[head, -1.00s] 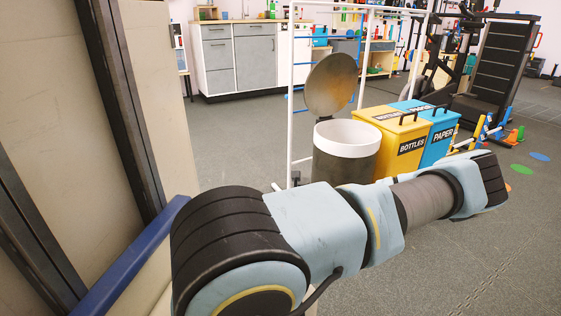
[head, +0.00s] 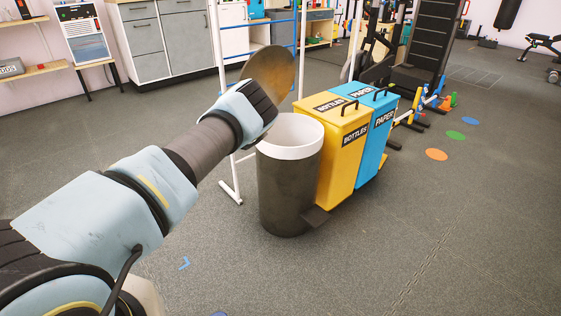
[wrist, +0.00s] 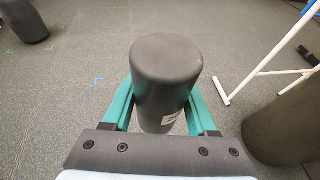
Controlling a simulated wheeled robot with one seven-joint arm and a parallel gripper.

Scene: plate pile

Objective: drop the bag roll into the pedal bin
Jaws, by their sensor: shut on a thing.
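The bag roll (wrist: 166,75) is a dark grey cylinder with a small white label low on its side. In the wrist view my gripper (wrist: 163,105) has its two teal fingers shut on the roll, one on each side. The pedal bin (head: 287,185) is a dark cylinder with a white inner rim, a pedal at its front right and its round lid tipped up behind. Its dark side also shows at the lower right of the wrist view (wrist: 285,125), apart from the roll. In the head view my arm ends left of the bin's rim; gripper and roll are hidden there.
A yellow bottles bin (head: 339,150) and a blue paper bin (head: 377,135) stand right beside the pedal bin. A white rack frame (head: 232,180) stands behind and left of it. The floor in front is clear. A dark cylinder (wrist: 24,20) stands at the wrist view's upper left.

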